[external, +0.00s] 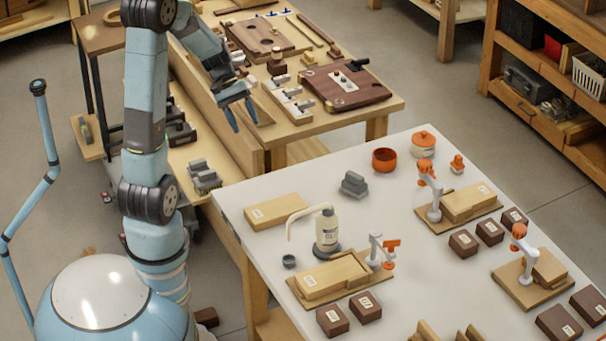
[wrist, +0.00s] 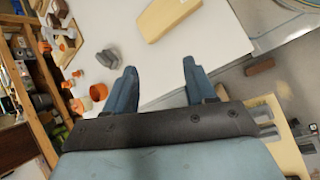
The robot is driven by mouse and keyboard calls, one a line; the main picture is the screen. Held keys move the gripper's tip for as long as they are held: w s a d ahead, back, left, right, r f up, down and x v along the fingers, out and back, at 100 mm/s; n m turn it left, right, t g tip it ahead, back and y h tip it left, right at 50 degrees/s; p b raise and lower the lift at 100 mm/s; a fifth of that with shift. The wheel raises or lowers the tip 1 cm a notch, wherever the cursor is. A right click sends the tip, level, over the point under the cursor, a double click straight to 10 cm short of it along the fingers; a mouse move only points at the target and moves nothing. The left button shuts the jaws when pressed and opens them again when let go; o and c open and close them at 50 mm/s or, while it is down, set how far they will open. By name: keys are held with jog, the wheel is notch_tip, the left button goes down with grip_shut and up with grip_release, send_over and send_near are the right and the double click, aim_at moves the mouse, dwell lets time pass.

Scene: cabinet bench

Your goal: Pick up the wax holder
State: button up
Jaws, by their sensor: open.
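No object is clearly labelled as the wax holder, so I cannot tell which one it is. An orange-red open bowl (external: 384,160) and a white jar with an orange lid (external: 423,145) stand at the back of the white table. A small dark cup (external: 289,261) stands near the pump bottle. My gripper (external: 241,114) is open and empty, above the near edge of the wooden bench, left of and apart from the white table's objects. In the wrist view its two blue fingers (wrist: 160,84) are spread with nothing between them. An orange bowl (wrist: 98,92) shows there beside the left finger.
The white table (external: 300,213) holds a grey block-like object (external: 354,184), a pale wooden block (external: 275,211), a pump bottle (external: 327,232), small clamp stations and several dark blocks. The wooden bench (external: 382,105) carries boards and tools. Shelves stand at right.

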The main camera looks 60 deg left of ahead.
jog(key=a+f+n+t+h, duration=0.25)
jog(key=a+f+n, duration=0.25)
jog(key=a+f, duration=0.4)
jog(key=n+t+y, duration=1)
jog(key=n+t, duration=0.4)
jog(key=n, duration=0.4)
send_near(190, 166)
jog(key=shift+g, duration=0.25)
jog(key=w, duration=1.2)
jog(key=shift+w+a, duration=0.25)
jog(key=shift+w, duration=0.15)
jog(key=shift+c, duration=0.3)
jog(key=c, duration=0.7)
